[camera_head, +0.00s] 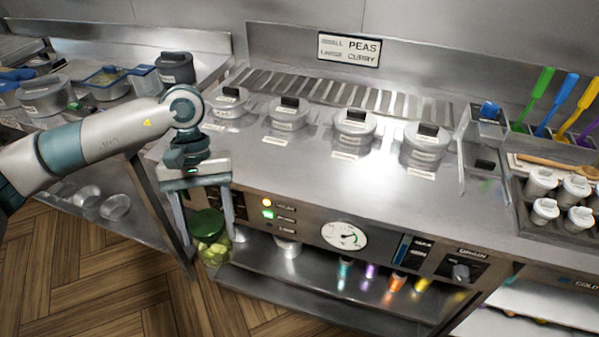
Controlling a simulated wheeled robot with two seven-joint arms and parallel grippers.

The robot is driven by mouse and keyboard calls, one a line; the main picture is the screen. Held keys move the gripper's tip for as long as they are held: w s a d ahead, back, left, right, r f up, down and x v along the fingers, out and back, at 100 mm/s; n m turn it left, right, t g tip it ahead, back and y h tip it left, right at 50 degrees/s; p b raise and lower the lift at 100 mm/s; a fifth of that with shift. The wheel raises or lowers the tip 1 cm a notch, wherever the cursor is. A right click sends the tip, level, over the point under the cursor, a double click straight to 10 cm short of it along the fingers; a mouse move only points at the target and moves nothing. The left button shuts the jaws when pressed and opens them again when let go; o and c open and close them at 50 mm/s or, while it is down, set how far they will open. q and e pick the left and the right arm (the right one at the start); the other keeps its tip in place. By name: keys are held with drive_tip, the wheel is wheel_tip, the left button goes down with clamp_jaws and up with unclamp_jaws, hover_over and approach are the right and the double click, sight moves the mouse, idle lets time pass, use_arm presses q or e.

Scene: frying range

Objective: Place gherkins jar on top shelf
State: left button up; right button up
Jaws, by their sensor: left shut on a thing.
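The gherkins jar (211,251) is clear with green contents and a dark green lid. My left gripper (209,218) is shut on it, with one finger on each side near the lid. The jar hangs upright in front of the range, at the left end of its front panel and above the wooden floor. The steel range top (300,152) lies above and behind it. A lower shelf (325,284) runs under the control panel, just right of the jar. My right gripper is not in view.
Several lidded pots (289,114) stand in a row on the range top. A gauge (344,235) and lit buttons are on the front panel. Coloured items (397,283) and a pot (288,247) stand on the lower shelf. White lidded tubs (541,183) sit at the right.

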use_arm(q)
drive_tip(key=w+d+r+n+t+p, duration=0.1)
drive_tip(key=w+d+r+n+t, duration=0.3)
drive_tip(key=w+d+r+n, duration=0.4)
drive_tip(key=w+d+r+n+t+h+p, duration=0.1)
drive_tip(key=w+d+r+n+t+p, duration=0.1)
drive_tip(key=w+d+r+n+t, duration=0.2)
drive_tip(key=w+d+r+n, duration=0.3)
drive_tip(key=w+d+n, duration=0.5)
drive_tip(key=n, duration=0.7)
drive_tip(key=shift+r+h, duration=0.3)
drive_tip(key=shift+r, duration=0.1)
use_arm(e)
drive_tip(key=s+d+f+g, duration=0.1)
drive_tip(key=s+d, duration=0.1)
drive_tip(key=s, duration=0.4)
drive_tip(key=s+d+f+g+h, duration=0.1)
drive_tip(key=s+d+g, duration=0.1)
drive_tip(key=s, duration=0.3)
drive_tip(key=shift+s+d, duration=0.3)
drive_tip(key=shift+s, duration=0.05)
use_arm(q)
drive_tip(key=shift+w+a, duration=0.1)
drive_tip(key=shift+w, duration=0.05)
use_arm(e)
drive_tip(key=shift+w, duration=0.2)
